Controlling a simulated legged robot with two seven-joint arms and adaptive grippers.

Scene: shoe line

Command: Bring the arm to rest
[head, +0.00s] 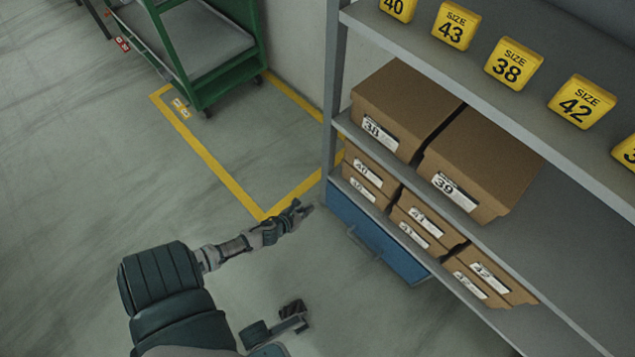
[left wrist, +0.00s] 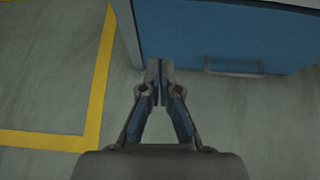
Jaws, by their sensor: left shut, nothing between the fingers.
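My left gripper (head: 305,209) reaches out over the floor, close to the front left corner of the shelf unit. In the left wrist view its two fingers (left wrist: 160,72) are together with nothing between them. The fingertips are in front of the lower edge of a blue drawer (left wrist: 190,28); I cannot tell whether they touch it. My left arm (head: 165,290) comes in from the lower left of the head view and is stretched forward. My right gripper does not show clearly in either view.
The shelf unit (head: 333,75) holds brown shoe boxes (head: 405,100) and yellow size signs (head: 512,62). The blue drawer (head: 375,240) is at its bottom, with a handle. A green cart (head: 190,95) stands at the back left inside yellow floor lines (head: 215,165). The left floor is clear.

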